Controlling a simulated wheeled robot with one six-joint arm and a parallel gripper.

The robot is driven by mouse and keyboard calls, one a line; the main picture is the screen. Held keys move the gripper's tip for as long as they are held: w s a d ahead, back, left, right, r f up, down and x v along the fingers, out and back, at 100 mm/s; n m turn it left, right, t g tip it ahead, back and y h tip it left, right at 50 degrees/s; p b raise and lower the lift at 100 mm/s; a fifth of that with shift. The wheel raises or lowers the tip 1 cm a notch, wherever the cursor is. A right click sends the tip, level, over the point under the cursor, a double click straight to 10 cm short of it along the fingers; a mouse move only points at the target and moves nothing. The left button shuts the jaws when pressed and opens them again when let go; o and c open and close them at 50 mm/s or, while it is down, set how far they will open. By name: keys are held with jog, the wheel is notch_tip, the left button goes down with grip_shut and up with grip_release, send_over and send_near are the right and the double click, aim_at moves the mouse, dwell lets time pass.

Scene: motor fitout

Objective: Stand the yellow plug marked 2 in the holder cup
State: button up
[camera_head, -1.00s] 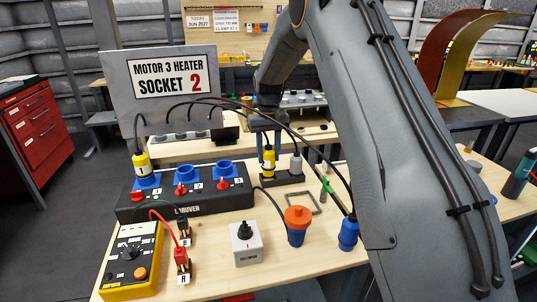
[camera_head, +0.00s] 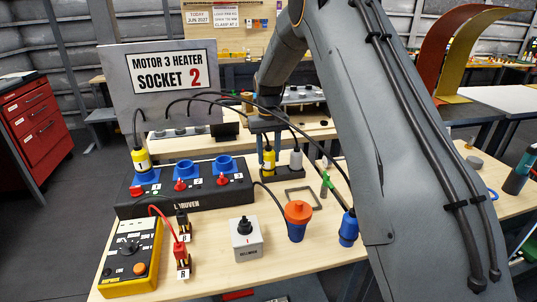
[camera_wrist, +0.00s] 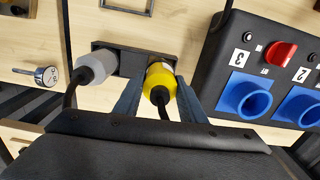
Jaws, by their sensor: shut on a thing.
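A yellow plug (camera_head: 268,160) with a white label stands upright at the dark holder block (camera_head: 287,175), left of a grey plug (camera_head: 296,160). The number on its label is too small to read. My gripper (camera_head: 266,143) is above it, shut on it. In the wrist view the yellow plug (camera_wrist: 160,80) is between my two blue-grey fingers (camera_wrist: 158,88), its black cable running back toward me. It is at the right end of the holder block (camera_wrist: 131,64). Whether it is fully seated in the cup is hidden.
Left of the holder is a black socket box (camera_head: 185,197) with blue sockets; another yellow plug (camera_head: 141,161) is in its left socket. Cables arch over the box.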

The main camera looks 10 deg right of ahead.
aim_at(269, 147)
jog(key=shift+f+b, duration=0.3)
jog(key=shift+f, duration=0.55)
jog(key=o, duration=1.2)
jog(key=shift+o, duration=0.2)
notch_tip(269, 147, up, 8)
jog(key=shift+f+b, duration=0.1)
jog(key=shift+b, duration=0.95)
